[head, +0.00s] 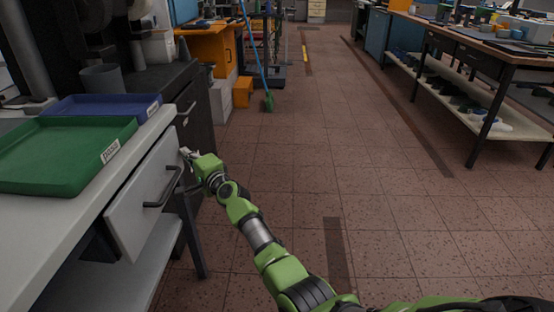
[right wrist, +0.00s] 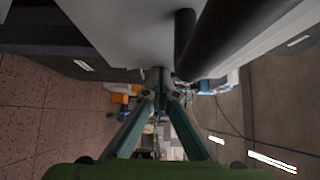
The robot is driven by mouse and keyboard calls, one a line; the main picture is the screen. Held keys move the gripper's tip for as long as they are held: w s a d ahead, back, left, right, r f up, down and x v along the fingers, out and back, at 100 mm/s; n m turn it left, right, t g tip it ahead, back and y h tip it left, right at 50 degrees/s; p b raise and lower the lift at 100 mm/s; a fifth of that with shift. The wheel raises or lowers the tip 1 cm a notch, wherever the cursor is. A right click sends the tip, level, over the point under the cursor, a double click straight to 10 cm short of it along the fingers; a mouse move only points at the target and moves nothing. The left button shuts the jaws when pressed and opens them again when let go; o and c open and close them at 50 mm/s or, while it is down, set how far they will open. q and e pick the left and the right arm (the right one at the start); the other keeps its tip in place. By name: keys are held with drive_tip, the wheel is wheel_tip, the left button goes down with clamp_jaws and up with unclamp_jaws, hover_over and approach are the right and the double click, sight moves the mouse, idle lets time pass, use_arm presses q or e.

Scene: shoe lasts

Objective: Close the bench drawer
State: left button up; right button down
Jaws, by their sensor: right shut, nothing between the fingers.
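The bench drawer stands partly pulled out from under the white worktop (head: 62,222). Its pale grey front (head: 128,212) faces the aisle and has a black bar handle (head: 168,186). In the right wrist view the front (right wrist: 115,25) fills the top, with the dark handle (right wrist: 235,38) across it. My right gripper (head: 185,153) is shut and empty at the far end of the drawer front, beside the handle. In the right wrist view its fingertips (right wrist: 161,72) meet at the front's edge; I cannot tell whether they touch it. My left gripper is out of view.
A green tray (head: 62,186) and a blue tray (head: 95,101) lie on the worktop. A dark cabinet (head: 192,112) stands just beyond the drawer. A low shelf (head: 130,285) runs beneath the bench. The tiled aisle (head: 330,160) to the right is clear.

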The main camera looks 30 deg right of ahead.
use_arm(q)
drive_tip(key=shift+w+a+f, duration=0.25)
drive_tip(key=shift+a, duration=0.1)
use_arm(e)
drive_tip(key=shift+w+a+r, duration=0.1)
drive_tip(key=shift+w+a, duration=0.55)
drive_tip(key=shift+a, duration=0.35)
drive_tip(key=shift+a+r, duration=0.1)
drive_tip(key=shift+r, duration=0.05)
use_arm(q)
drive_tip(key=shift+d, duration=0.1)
